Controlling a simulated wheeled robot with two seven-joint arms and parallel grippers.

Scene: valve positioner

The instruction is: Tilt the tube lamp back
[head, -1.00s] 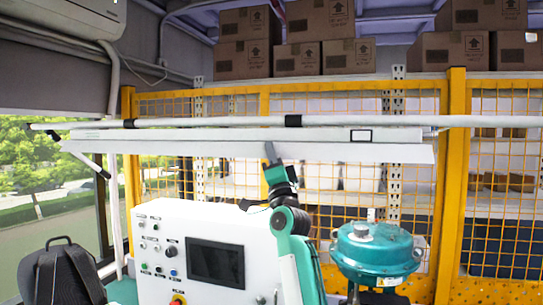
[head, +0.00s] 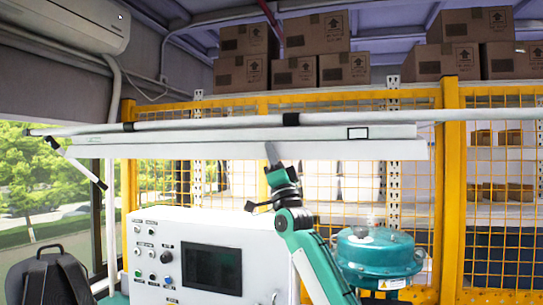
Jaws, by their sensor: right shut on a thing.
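The tube lamp (head: 200,150) is a long white fixture hanging level across the middle of the head view. Its wide white face is below a narrower strip with a black-framed label. It hangs just under a horizontal white pole (head: 400,119). My right gripper (head: 271,153) reaches up from below and is shut on the lamp's lower edge, a little right of its middle. The fingertips are partly lost against the white face. My left gripper is not in view.
Below stand a white control cabinet (head: 150,225) with a dark screen and a teal valve actuator (head: 375,255). A yellow mesh fence (head: 450,200) stands behind, with cartons (head: 340,30) on a shelf above. A black backpack (head: 48,275) is at lower left.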

